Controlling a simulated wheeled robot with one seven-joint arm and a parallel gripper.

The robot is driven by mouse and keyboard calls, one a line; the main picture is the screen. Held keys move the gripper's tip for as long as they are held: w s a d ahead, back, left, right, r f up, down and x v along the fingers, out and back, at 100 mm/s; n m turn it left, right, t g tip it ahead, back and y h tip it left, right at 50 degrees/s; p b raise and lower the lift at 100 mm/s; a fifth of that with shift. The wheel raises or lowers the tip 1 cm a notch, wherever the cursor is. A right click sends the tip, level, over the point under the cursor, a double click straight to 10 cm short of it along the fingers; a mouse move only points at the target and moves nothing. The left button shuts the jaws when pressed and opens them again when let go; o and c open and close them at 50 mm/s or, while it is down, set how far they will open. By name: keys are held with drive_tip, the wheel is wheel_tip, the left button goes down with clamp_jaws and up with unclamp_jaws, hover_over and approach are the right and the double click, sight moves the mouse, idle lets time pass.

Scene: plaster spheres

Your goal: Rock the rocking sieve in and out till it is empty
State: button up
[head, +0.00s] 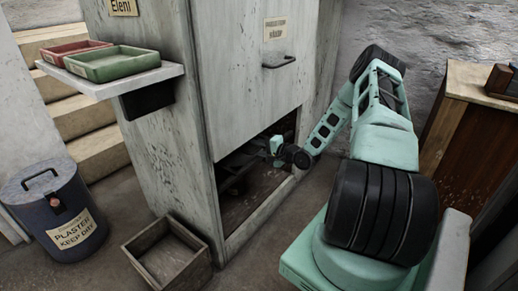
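A tall pale wooden cabinet (165,125) has a low opening below its front panel. My mint-green arm bends down to this opening, and my gripper (277,150) is at its right part, partly in shadow. The fingers are too small and dark to show whether they are open or shut. Dark shapes lie inside the opening, left of my gripper. I cannot tell for sure which of them is the rocking sieve, or whether anything is in it. Contact between my gripper and the sieve cannot be made out.
A shelf (98,91) on the cabinet's left side holds a red tray (72,50) and a green tray (112,64). An open wooden box (167,257) and a lidded plaster bin (55,215) stand on the floor. A wooden cabinet (457,125) stands at right.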

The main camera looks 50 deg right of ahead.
drive_tip(key=p+v, duration=0.5)
drive_tip(key=v, duration=1.2)
drive_tip(key=shift+s+d+p, duration=0.15)
drive_tip(key=shift+s+p, duration=0.05)
drive_tip(key=shift+p, duration=0.15)
idle(0.4)
